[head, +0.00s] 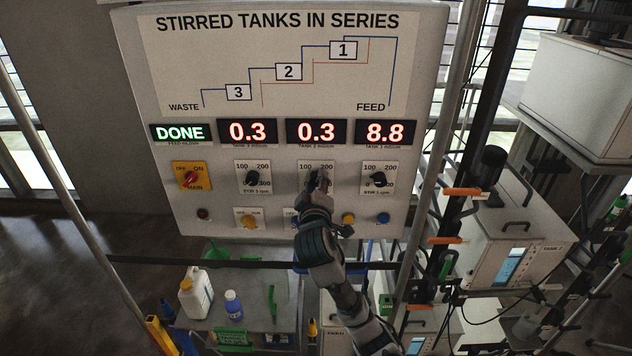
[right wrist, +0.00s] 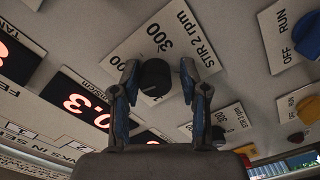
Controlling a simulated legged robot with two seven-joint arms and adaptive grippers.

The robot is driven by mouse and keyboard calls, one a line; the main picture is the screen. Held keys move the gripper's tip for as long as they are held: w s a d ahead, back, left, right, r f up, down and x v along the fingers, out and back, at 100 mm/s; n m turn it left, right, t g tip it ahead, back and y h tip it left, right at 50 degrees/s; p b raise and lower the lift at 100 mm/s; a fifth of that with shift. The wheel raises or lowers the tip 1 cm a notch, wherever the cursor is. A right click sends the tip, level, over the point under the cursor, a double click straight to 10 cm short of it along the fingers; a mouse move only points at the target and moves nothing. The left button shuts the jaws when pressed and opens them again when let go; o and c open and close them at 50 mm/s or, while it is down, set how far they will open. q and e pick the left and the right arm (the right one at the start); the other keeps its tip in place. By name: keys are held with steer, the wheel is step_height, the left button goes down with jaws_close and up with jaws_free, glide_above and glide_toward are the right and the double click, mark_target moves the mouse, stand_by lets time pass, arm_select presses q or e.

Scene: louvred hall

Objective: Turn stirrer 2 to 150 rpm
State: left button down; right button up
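The stirrer 2 dial plate (head: 305,166) is on the grey panel, between two similar dials; its knob is mostly hidden by my gripper in the head view. In the right wrist view the plate (right wrist: 190,38) reads "STIR 2 rpm", with its black knob (right wrist: 155,78) at the middle. My right gripper (head: 319,182) is at this dial. Its two fingers (right wrist: 158,75) stand open on either side of the knob, with a narrow gap visible at the right finger. The knob's setting cannot be read clearly. My left gripper is not in view.
The stirrer 3 knob (head: 251,178) and stirrer 1 knob (head: 378,179) flank it. A red main switch (head: 191,178) is at the left. Lower switches (head: 348,219) sit below. Bottles (head: 196,293) stand on a bench below the panel; tanks and pipes crowd the right.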

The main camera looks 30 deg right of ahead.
steer(key=shift+o, duration=0.9)
steer(key=shift+s+d+r, duration=0.1)
steer(key=shift+s+r, duration=0.05)
steer(key=shift+s, duration=0.05)
steer(key=shift+w+a, duration=0.1)
steer(key=shift+a, duration=0.1)
steer(key=shift+a, duration=0.15)
steer(key=p+v, duration=0.2)
steer(key=v, duration=0.4)
steer(key=shift+s, duration=0.35)
steer(key=shift+s+a, duration=0.1)
steer(key=shift+a, duration=0.05)
